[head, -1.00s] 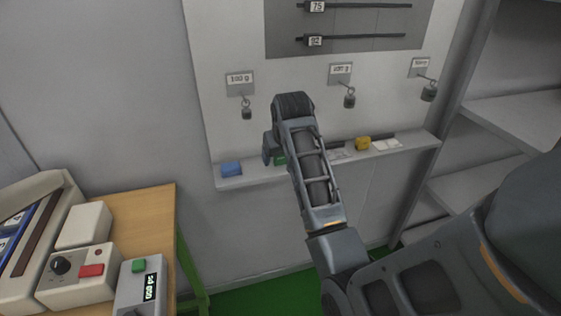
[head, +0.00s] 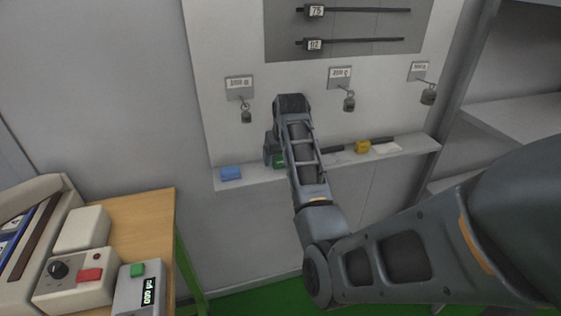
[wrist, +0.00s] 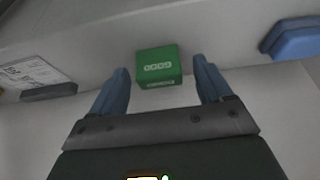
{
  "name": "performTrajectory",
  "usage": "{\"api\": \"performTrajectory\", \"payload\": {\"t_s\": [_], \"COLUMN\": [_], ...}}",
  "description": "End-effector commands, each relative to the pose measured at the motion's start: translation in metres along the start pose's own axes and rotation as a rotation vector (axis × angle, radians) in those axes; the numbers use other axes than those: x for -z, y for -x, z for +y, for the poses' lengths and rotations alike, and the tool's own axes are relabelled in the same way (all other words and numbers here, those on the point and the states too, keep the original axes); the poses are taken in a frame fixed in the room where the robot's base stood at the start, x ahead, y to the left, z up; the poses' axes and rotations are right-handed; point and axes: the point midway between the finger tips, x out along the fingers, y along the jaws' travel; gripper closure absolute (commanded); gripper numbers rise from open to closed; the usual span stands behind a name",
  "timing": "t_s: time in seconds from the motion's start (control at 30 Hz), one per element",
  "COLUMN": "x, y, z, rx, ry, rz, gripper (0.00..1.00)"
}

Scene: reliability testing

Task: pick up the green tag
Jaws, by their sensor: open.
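The green tag (wrist: 158,65) is a small block with white lettering, which appears upside down in the wrist view. It rests on the narrow white ledge, and in the head view only a sliver of it (head: 280,162) shows beside my arm. My gripper (wrist: 160,72) is open, with one blue finger on each side of the tag and a gap visible on both sides. In the head view my wrist hides most of the fingers.
A blue block (head: 231,173) sits left on the ledge (head: 262,175). A yellow block (head: 362,147) and a white card (head: 388,149) lie to the right. Small weights hang on hooks above. A wooden table (head: 150,215) with boxed devices stands at lower left.

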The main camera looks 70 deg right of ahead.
Motion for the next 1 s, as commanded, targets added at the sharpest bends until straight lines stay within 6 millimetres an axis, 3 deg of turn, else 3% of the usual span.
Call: {"api": "performTrajectory", "payload": {"t_s": [0.23, 0.8, 1.0], "x": [-0.0002, -0.0002, -0.0001], "y": [-0.0024, -0.0021, -0.0019], "z": [0.0001, 0.0000, -0.0001], "rx": [0.000, 0.000, 0.000], "ry": [0.000, 0.000, 0.000], "rz": [0.000, 0.000, 0.000], "gripper": [0.21, 0.75, 0.77]}}
